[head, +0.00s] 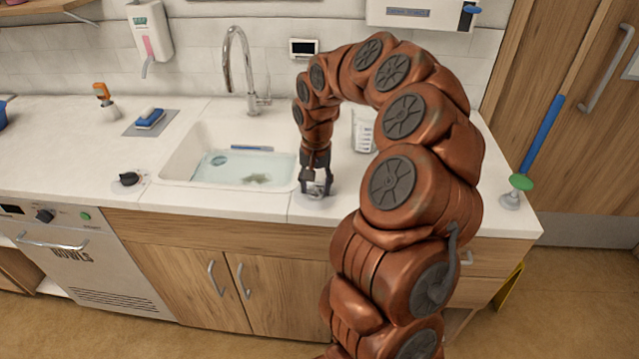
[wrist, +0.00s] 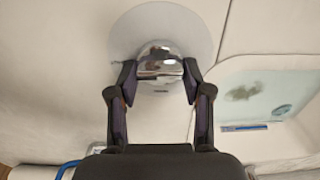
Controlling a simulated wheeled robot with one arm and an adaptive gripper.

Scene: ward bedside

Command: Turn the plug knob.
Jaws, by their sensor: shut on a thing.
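The plug knob (wrist: 160,62) is a shiny chrome dome on a pale round plate (wrist: 203,30), set in the white counter beside the sink (wrist: 240,72). In the wrist view my gripper (wrist: 158,75) has one finger on each side of the knob and is shut on it. In the head view my gripper (head: 316,188) points down at the counter just right of the sink and mostly hides the knob. The sink (head: 176,163) holds bluish water (head: 232,172) with a dark greenish patch in it.
A chrome tap (head: 229,62) stands behind the sink. A black knob (head: 128,179) sits on the counter to its left. A clear measuring jug (head: 362,132) stands behind my arm. The left counter is largely clear.

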